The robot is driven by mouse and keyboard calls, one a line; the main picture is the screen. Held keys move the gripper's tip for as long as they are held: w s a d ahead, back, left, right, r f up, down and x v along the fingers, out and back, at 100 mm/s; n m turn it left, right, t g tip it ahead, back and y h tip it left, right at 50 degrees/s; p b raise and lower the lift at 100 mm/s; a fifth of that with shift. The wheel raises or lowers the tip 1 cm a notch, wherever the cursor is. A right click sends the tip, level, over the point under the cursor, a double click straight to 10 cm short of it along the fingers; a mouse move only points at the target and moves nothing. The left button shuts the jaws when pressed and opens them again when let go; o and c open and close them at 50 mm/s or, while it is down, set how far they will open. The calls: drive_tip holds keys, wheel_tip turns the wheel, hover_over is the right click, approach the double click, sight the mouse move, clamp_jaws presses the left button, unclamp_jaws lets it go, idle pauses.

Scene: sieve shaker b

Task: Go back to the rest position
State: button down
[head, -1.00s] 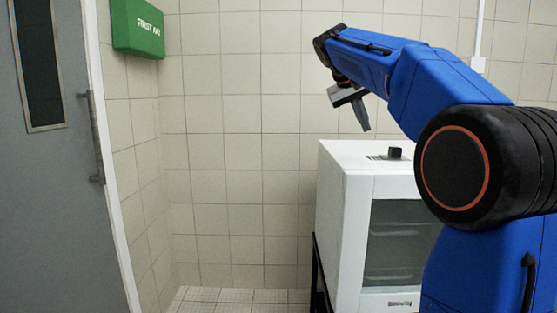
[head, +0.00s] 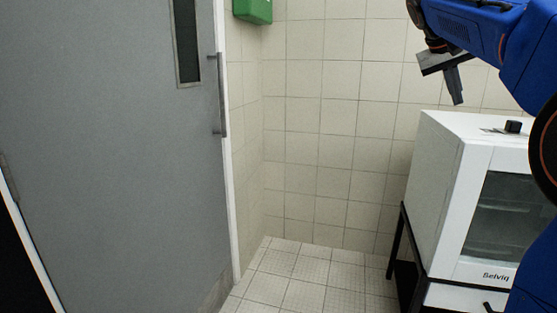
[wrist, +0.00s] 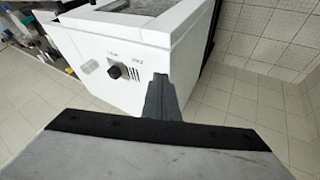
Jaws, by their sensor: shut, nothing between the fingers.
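My gripper (head: 456,92) hangs at the end of my blue arm at the upper right of the head view. It is shut and empty, and its fingers point down. It appears above and left of the black knob on a white cabinet (head: 432,180), apart from it. In the wrist view the shut fingers of my gripper (wrist: 162,88) stand in front of the white casing, and nothing is held.
The white cabinet has a glass front and stands on a black frame. A black knob (head: 512,126) is on its top. A grey door (head: 110,150) fills the left, with a green box (head: 252,10) on the wall. Tiled floor (head: 305,280) between them is clear.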

drive_tip(key=s+a+f+n+y, duration=0.1)
drive_tip(key=s+a+f+y, duration=0.1)
drive_tip(key=s+a+f, duration=0.4)
drive_tip(key=s+a+f+n+t+y, duration=0.1)
drive_tip(key=s+a+f, duration=0.5)
drive_tip(key=s+f, duration=1.1)
drive_tip(key=s+a+f+n+t+y, duration=0.1)
drive_tip(key=s+a+f, duration=0.5)
drive_tip(key=s+f, duration=0.6)
wheel_tip(320, 180, down, 5)
drive_tip(key=n+y, duration=0.1)
drive_tip(key=y, duration=0.1)
drive_tip(key=shift+a+y, duration=0.25)
drive_tip(key=shift+y, duration=0.15)
drive_tip(key=shift+r, duration=0.1)
